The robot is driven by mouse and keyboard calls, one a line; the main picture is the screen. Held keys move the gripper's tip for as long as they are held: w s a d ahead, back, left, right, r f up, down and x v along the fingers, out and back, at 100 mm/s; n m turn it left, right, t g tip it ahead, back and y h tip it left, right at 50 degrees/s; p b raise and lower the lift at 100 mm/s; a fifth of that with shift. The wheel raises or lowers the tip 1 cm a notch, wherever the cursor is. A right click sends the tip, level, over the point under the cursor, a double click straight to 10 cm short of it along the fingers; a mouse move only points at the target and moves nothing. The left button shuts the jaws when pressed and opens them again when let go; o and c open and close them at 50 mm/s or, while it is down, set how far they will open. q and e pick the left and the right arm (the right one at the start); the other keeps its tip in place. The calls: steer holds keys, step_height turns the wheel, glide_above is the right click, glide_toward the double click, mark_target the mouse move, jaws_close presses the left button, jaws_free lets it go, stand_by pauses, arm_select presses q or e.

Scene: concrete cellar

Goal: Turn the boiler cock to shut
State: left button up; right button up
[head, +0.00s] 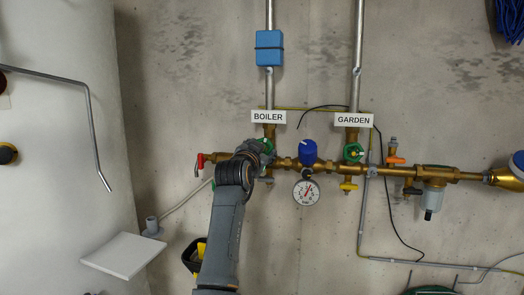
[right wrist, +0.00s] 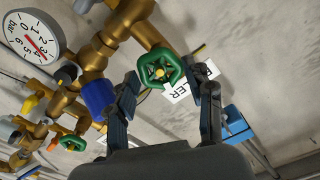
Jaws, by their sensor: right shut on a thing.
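The boiler cock is a green handwheel (head: 267,146) on the brass pipe under the white BOILER label (head: 268,117). In the head view my right gripper (head: 260,152) covers much of it. The right wrist view shows the green wheel (right wrist: 160,69) face on, with a yellowish centre. My right gripper (right wrist: 168,80) has one dark finger at each side of the wheel and is shut on it. The label (right wrist: 182,91) shows partly behind the right finger. My left gripper is not in view.
A similar green wheel (head: 353,152) sits under the GARDEN label (head: 354,120). Between them are a blue cap (head: 308,151) and a pressure gauge (head: 306,192). A red-handled tap (head: 200,161) is to the left. A blue box (head: 269,48) sits on the pipe above.

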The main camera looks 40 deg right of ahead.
steer(key=m, duration=0.2)
steer(key=shift+r+m, duration=0.3)
steer(key=shift+m, duration=0.1)
steer(key=shift+m+b, duration=0.65)
steer(key=shift+m, duration=1.65)
steer(key=m, duration=0.4)
steer(key=shift+m, duration=0.3)
